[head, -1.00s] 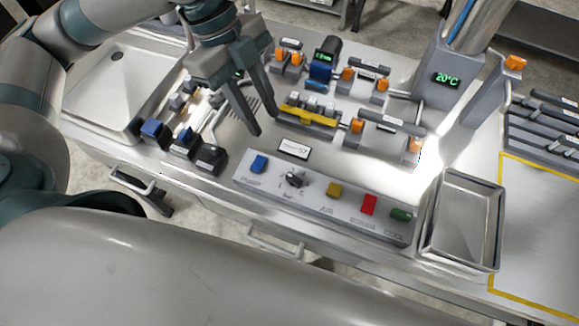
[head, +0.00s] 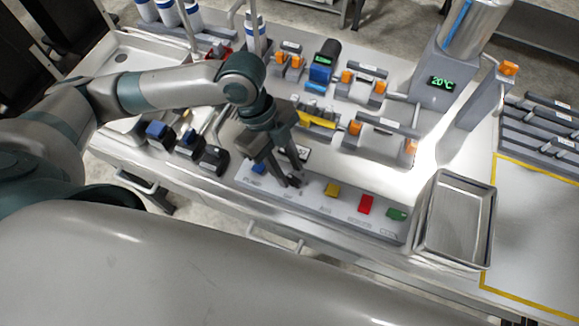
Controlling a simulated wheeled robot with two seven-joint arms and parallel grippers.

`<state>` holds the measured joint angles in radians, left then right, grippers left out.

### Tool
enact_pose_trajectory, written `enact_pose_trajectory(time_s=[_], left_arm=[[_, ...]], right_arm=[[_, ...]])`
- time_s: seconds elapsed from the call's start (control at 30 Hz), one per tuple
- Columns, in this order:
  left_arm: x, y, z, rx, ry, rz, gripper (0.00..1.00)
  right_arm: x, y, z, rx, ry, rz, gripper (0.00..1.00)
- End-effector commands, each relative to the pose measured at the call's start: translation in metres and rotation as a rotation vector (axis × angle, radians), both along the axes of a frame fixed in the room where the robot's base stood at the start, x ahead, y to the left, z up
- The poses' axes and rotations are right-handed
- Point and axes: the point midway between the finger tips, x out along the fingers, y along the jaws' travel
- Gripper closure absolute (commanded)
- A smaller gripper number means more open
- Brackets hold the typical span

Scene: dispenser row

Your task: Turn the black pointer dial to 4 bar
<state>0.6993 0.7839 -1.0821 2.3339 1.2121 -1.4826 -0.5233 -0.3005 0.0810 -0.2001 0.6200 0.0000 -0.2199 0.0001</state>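The black pointer dial (head: 294,181) sits on the grey control panel (head: 322,205) at the front of the bench. It is mostly hidden behind my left gripper, so I cannot read where its pointer stands. My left gripper (head: 291,184) reaches down over the dial with its fingertips at the dial. I cannot tell whether the fingers press on it or only stand around it. My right gripper is not in view.
On the same panel, a blue button (head: 258,168) lies left of the dial, and a yellow button (head: 332,190), a red button (head: 366,204) and a green button (head: 397,214) lie to its right. A metal tray (head: 455,222) stands at the right.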

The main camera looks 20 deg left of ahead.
Motion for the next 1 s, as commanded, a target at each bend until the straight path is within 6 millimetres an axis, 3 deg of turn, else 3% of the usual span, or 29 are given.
enact_pose_trajectory(time_s=[0.2, 0.5, 0.63, 1.0], left_arm=[[-0.0019, -0.0053, -0.0122, -0.001, 0.0, -0.002, 0.7], [-0.0018, -0.0056, -0.0136, 0.0, -0.002, -0.001, 0.7], [-0.0018, -0.0054, -0.0135, 0.0, -0.002, -0.001, 0.98], [-0.0015, -0.0054, -0.013, 0.0, -0.001, -0.017, 1.0]], right_arm=[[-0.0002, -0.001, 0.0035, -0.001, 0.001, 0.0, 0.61], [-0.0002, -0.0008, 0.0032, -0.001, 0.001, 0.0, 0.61], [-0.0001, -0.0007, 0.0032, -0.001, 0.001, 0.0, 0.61], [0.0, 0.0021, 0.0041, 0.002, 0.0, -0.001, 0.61]])
